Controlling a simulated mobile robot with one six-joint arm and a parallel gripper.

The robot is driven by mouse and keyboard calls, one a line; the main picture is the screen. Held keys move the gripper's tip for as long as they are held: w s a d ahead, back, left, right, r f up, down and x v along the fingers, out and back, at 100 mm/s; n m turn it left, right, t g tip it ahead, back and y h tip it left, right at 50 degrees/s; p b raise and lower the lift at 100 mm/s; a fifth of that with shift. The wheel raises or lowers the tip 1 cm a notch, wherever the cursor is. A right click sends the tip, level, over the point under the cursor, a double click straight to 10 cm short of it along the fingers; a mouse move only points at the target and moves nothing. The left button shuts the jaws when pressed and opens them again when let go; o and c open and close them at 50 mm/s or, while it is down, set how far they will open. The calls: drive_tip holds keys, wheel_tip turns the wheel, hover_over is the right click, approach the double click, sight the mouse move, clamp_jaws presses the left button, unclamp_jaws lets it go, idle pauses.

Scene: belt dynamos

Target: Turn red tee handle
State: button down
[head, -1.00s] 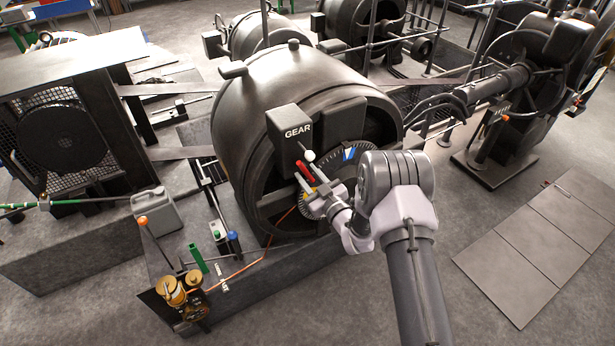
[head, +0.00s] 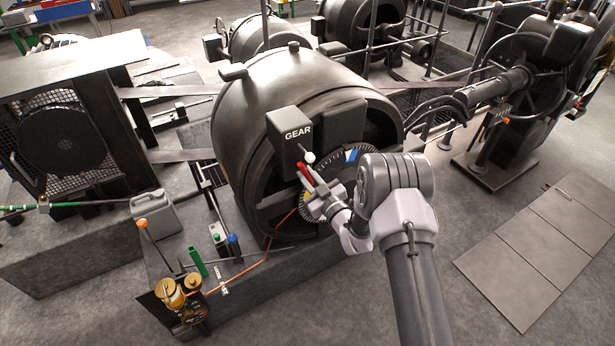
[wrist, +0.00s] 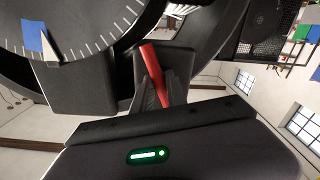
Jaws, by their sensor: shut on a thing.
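The red tee handle (head: 305,172) is on the front of the dark dynamo, below the box marked GEAR (head: 289,143). In the wrist view the red handle (wrist: 153,68) shows as a slanted red bar. My gripper (head: 316,187) is at the handle, with its fingers (wrist: 160,92) closed around the red bar. Part of the bar is hidden between the fingers. A lever with a white ball (head: 309,157) stands just above the handle.
A graduated dial with a blue mark (head: 352,155) is close to the right of my gripper; the wrist view shows the blue mark (wrist: 33,36) and a white pointer. Brass-topped parts (head: 173,292), a green block (head: 197,262) and a grey can (head: 155,214) stand to the lower left.

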idle(0.9)
drive_tip(key=c, duration=1.4)
unclamp_jaws()
drive_tip(key=shift+s, duration=0.1)
